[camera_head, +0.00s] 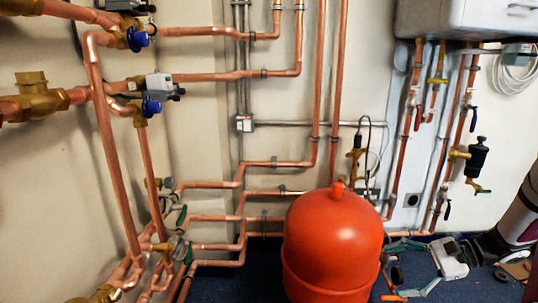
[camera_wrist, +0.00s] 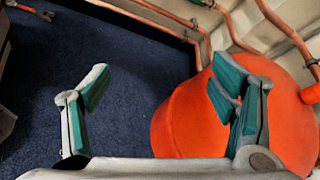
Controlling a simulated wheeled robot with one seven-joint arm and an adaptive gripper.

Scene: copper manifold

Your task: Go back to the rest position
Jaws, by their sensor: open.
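My gripper (camera_head: 395,269) is at the lower right of the head view, just right of the red tank (camera_head: 330,240). Its two fingers with teal pads are spread apart. In the wrist view my gripper (camera_wrist: 160,82) is open, with nothing held between the fingers. The red tank (camera_wrist: 185,120) fills the right half of that view, behind the right finger. I cannot tell whether that finger touches it. Dark blue carpet (camera_wrist: 130,50) shows beyond the fingers.
Copper pipes (camera_head: 115,150) with brass valves run up and along the left wall. Low pipes (camera_wrist: 150,15) run along the skirting.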

